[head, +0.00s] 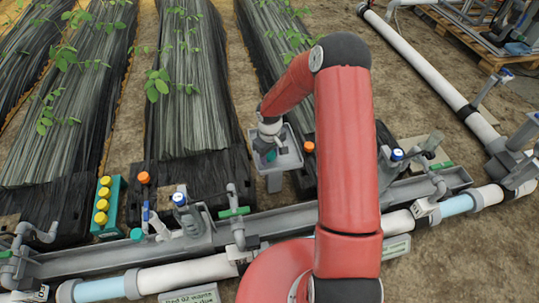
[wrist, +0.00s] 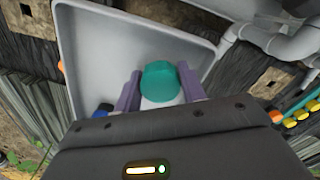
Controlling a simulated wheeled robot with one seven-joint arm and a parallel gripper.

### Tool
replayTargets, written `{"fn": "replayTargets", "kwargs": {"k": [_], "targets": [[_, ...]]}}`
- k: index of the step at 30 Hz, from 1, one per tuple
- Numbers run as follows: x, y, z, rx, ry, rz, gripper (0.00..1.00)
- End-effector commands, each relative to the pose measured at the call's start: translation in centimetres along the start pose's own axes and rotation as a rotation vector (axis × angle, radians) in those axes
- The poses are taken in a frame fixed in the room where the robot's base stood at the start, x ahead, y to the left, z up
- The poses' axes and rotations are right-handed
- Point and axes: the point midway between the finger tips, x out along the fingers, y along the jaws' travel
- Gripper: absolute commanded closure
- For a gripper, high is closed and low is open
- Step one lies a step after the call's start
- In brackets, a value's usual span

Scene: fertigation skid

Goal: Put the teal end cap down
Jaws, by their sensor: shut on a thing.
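The teal end cap (wrist: 160,82) sits between the two purple-grey fingers of my gripper (wrist: 160,88) in the wrist view. My gripper is shut on it. Behind the cap is the pale interior of a grey tray (wrist: 95,35). In the head view my gripper (head: 268,150) is over the left part of the same tray (head: 290,160), which stands on a grey post. I cannot tell whether the cap touches the tray floor. A dark blue thing (wrist: 103,110) shows by the left finger, partly hidden.
A grey trough (head: 285,222) and white pipes with valves run across the front. A teal rack (head: 108,207) with several yellow caps stands at left. Orange caps (head: 144,177) stand near the tray and trough. Covered plant beds (head: 185,80) lie behind.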

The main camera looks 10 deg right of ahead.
Motion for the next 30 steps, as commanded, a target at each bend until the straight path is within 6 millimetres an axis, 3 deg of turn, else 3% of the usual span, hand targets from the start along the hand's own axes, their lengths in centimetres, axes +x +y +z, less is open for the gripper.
{"fn": "replayTargets", "kwargs": {"k": [17,18,22,30], "targets": [[1.4,0.0,0.1,0.001,-0.001,-0.002,0.81],[1.4,0.0,0.1,0.001,-0.001,-0.002,0.57],[1.5,-0.1,0.1,0.001,-0.002,-0.004,0.4],[1.7,-0.5,0.1,-0.001,-0.004,-0.009,0.38]]}}
